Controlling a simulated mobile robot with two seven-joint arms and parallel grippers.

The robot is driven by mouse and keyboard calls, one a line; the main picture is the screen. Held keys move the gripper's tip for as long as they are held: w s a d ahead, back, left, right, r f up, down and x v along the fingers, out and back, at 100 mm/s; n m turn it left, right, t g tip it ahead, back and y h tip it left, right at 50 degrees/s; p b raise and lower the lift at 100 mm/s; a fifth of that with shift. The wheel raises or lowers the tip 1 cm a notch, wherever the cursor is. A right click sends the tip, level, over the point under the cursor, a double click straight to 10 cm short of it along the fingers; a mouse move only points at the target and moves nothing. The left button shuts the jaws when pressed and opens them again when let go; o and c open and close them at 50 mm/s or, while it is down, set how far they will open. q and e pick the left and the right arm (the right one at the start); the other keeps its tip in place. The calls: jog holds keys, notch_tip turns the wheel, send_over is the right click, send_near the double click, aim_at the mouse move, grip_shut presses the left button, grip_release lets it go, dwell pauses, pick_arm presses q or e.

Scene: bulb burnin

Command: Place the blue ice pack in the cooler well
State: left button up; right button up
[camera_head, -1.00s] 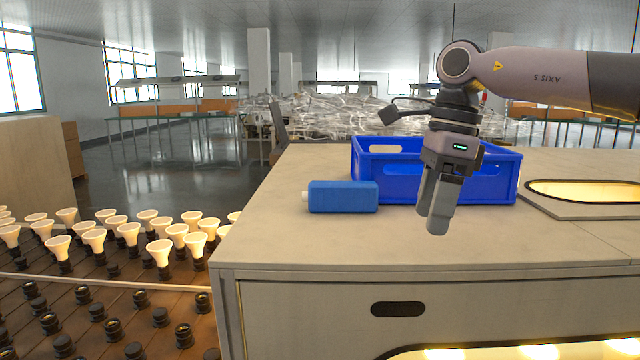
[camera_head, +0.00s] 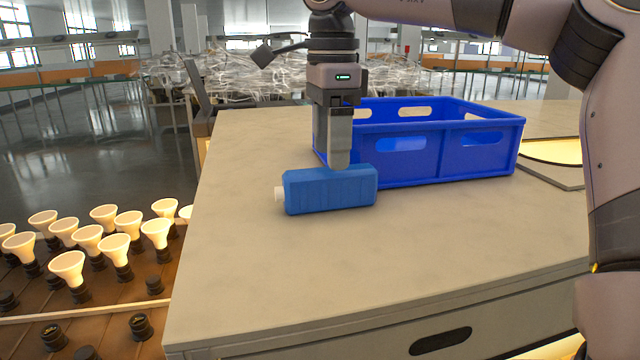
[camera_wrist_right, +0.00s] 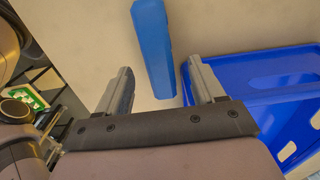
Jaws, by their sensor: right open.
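The blue ice pack (camera_head: 330,192) lies on its side on the table, with its white cap at its left end. My right gripper (camera_head: 340,160) points down just above and behind the pack's right part in the head view. In the right wrist view the gripper (camera_wrist_right: 160,85) is open, and the ice pack (camera_wrist_right: 153,45) shows between and beyond its two fingers. The fingers do not hold it. The blue crate (camera_head: 430,152) stands right behind the pack, with open handle slots in its walls. My left gripper is not in view.
The pale table top (camera_head: 420,245) is clear in front of the pack and the crate. A lit oval opening (camera_head: 555,150) is at the right, partly behind my arm. Several glowing bulbs (camera_head: 88,238) stand on a rack left of the table.

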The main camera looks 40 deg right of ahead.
aim_at(330, 177)
notch_tip(330, 177, down, 6)
jog(key=shift+s+a+r+p, duration=0.1)
jog(key=shift+p, duration=0.25)
grip_shut()
jog(key=shift+r, duration=0.1)
notch_tip(330, 177, up, 18)
dwell(0.8)
